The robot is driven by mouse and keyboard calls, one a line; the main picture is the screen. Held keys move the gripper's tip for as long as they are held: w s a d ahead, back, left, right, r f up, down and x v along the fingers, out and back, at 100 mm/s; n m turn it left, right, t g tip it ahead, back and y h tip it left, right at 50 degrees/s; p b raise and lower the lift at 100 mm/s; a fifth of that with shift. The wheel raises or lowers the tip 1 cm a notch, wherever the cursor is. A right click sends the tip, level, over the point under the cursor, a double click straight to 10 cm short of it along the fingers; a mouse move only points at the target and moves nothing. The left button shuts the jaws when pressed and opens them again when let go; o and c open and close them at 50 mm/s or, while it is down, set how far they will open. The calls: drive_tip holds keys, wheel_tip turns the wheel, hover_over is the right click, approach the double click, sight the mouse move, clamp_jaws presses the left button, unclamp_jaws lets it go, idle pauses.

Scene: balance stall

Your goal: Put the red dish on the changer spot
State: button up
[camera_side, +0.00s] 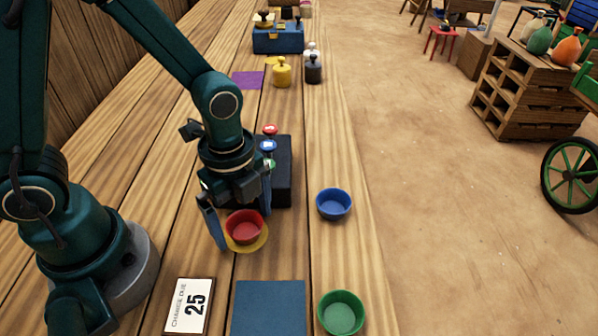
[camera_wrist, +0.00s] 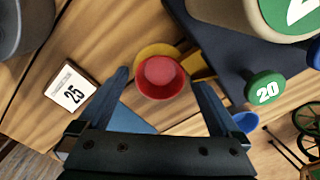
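The red dish (camera_side: 244,227) is a small round bowl sitting upright on a round yellow plate (camera_side: 262,244). In the wrist view the dish (camera_wrist: 161,77) lies between my two fingers, and the plate (camera_wrist: 148,52) shows behind it. My gripper (camera_side: 242,229) is open around the dish, pointing down. In the wrist view a gap shows between each finger (camera_wrist: 160,80) and the dish. A blue square mat (camera_side: 268,308) and a purple square mat (camera_side: 247,80) lie on the counter. I cannot tell which marked place is the changer spot.
A dark box (camera_side: 284,185) with red, blue and green knobs stands behind the dish; the green knob (camera_wrist: 265,88) reads 20. A blue dish (camera_side: 333,204) and green dish (camera_side: 341,313) stand right. A "25" card (camera_side: 189,305) lies front left. Weights (camera_side: 282,72) stand farther back.

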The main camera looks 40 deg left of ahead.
sight(246, 232)
drive_tip(key=shift+r+n, duration=0.9)
drive_tip(key=shift+r, duration=5.6)
drive_tip(key=s+a+r+n+t, duration=0.1)
drive_tip(key=s+a+n+t, duration=0.3)
drive_tip(key=n, duration=1.2)
drive_tip(key=shift+a+r+t, duration=0.3)
drive_tip(key=shift+r+t, duration=0.05)
drive_tip(key=shift+t, duration=0.45)
